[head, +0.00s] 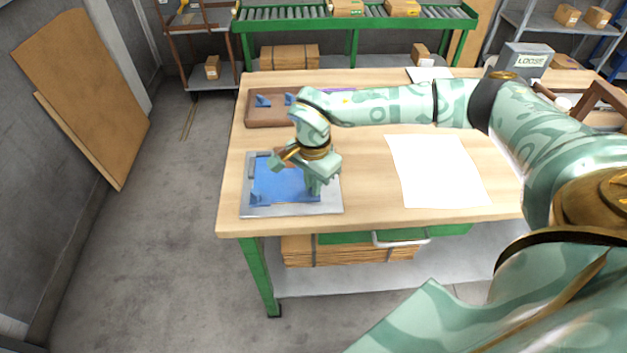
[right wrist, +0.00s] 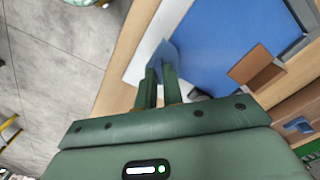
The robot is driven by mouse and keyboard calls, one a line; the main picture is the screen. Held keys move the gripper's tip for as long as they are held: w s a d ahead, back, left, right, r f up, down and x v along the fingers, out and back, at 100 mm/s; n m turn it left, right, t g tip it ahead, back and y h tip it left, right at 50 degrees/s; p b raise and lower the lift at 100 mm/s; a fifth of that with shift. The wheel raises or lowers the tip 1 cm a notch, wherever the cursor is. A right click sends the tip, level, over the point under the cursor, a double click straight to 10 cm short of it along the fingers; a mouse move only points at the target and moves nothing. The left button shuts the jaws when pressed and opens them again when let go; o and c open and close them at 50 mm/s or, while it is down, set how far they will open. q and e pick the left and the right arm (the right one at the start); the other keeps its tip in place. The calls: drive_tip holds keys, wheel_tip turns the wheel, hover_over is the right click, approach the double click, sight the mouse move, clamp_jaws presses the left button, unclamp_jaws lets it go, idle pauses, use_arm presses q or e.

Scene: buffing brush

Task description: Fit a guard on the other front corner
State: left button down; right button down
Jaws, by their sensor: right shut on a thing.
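A blue panel (head: 285,182) lies on a grey plate (head: 290,211) at the front left of the workbench. A small blue guard (head: 255,198) sits at its front left corner. My right gripper (head: 314,191) points down at the panel's front right corner. In the right wrist view its fingers (right wrist: 158,80) are shut on another blue guard (right wrist: 161,56), close to the corner of the panel (right wrist: 240,35). I cannot tell whether this guard is seated. More blue guards (head: 263,101) lie in the brown tray (head: 268,121) behind. My left gripper is not in view.
A white sheet (head: 437,170) lies on the workbench (head: 365,200) right of the plate. A grey box marked "LOOSE" (head: 527,61) stands at the back right. The bench's front edge is close to the plate.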

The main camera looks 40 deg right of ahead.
drive_tip(key=shift+f, duration=0.45)
idle(0.6)
drive_tip(key=shift+f, duration=0.15)
idle(0.6)
drive_tip(key=shift+w+p, duration=0.25)
drive_tip(key=shift+p, duration=0.05)
idle(0.3)
drive_tip(key=c, duration=1)
unclamp_jaws()
drive_tip(key=shift+o, duration=0.2)
drive_tip(key=shift+r+p, duration=3.15)
drive_tip(key=shift+r, duration=0.4)
